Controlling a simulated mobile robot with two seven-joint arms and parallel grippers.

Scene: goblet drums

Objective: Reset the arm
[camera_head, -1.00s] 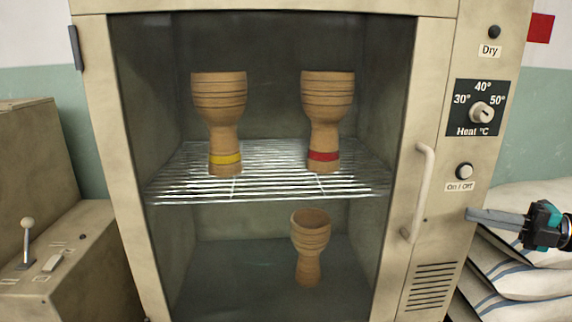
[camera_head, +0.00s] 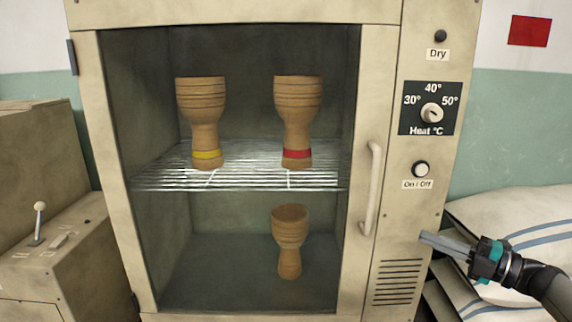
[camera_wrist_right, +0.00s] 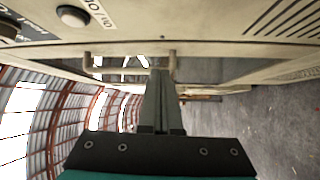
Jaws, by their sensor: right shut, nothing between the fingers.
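My right gripper (camera_head: 424,238) is shut and empty. It is in front of the cabinet's right panel, below the on/off button and right of the door handle (camera_head: 371,188). In the right wrist view its fingers (camera_wrist_right: 160,78) are together, with the cabinet front above them. My left gripper is not in view. The drying cabinet (camera_head: 386,290) holds a goblet drum with a yellow band (camera_head: 204,112) and one with a red band (camera_head: 297,112) on its wire shelf (camera_head: 240,178). A third, plain goblet drum (camera_head: 289,235) stands on the cabinet floor.
The cabinet panel has a Dry light (camera_head: 440,36), a heat dial (camera_head: 432,112) and an on/off button (camera_head: 421,169). White sacks (camera_head: 515,225) are stacked at the right, behind my right arm. A console with a lever (camera_head: 38,222) stands at the left.

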